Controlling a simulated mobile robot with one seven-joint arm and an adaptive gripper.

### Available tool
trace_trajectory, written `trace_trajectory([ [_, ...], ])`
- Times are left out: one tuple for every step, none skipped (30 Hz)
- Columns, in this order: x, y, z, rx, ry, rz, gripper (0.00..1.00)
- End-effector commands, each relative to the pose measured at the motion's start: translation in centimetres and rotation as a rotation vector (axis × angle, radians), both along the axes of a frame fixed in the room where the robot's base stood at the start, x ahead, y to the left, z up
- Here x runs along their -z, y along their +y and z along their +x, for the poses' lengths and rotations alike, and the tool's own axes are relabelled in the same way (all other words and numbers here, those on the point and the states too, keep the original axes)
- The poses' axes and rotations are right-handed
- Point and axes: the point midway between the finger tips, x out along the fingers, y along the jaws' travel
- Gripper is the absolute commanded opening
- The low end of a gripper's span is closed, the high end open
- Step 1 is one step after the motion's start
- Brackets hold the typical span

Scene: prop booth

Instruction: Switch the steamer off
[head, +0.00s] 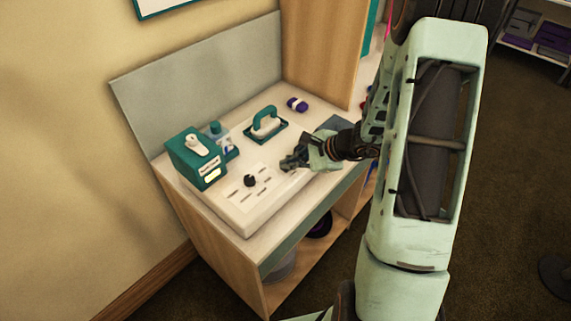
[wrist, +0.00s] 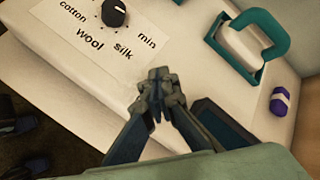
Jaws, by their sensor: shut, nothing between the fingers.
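A white panel (head: 240,207) with a round black knob (head: 250,180) lies on the counter. In the wrist view the knob (wrist: 114,12) is cut by the top edge; printed around it are "cotton", "wool", "silk" and "min". A white mark shows on the knob, but its exact setting is hard to tell. To the left stands a teal box (head: 184,160) with a white lever (head: 196,144) on top and a glowing yellowish patch (head: 212,175) below a small label I cannot read. My gripper (head: 287,162) is shut and empty above the panel's right part, apart from the knob; its fingertips (wrist: 157,80) meet.
A teal-handled white appliance (head: 266,122) sits on a teal base behind the panel. A small bottle (head: 217,132) stands by the teal box. A purple roll (head: 297,104) lies at the back right. A grey board backs the counter; shelves are below.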

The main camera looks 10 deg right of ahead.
Motion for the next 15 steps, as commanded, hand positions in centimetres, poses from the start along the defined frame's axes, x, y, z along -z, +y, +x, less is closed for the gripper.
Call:
trace_trajectory([
  [0.15, -0.06, -0.08, 0.001, 0.002, -0.002, 0.0],
  [0.15, -0.06, -0.08, 0.001, 0.002, -0.002, 0.0],
  [0.15, -0.06, -0.09, 0.001, 0.003, -0.001, 0.0],
  [0.15, -0.06, -0.09, 0.001, 0.003, -0.001, 0.0],
  [0.15, -0.06, -0.09, 0.001, 0.003, -0.001, 0.0],
  [0.15, -0.06, -0.09, 0.0, 0.003, -0.002, 0.0],
  [0.17, -0.06, -0.09, 0.0, 0.003, -0.002, 0.0],
  [0.19, -0.06, -0.09, 0.0, 0.003, -0.002, 0.0],
  [0.26, -0.05, -0.09, 0.0, 0.003, -0.002, 0.0],
  [0.33, -0.06, -0.09, 0.0, 0.003, -0.002, 0.0],
  [0.41, -0.06, -0.09, 0.0, 0.003, -0.002, 0.0],
  [0.53, -0.05, -0.09, 0.0, 0.003, -0.002, 0.0],
  [0.64, -0.06, -0.09, 0.001, 0.002, -0.002, 0.0],
  [0.75, -0.06, -0.08, 0.001, 0.002, -0.002, 0.0],
  [0.89, -0.06, -0.08, 0.001, 0.003, -0.002, 0.0],
])
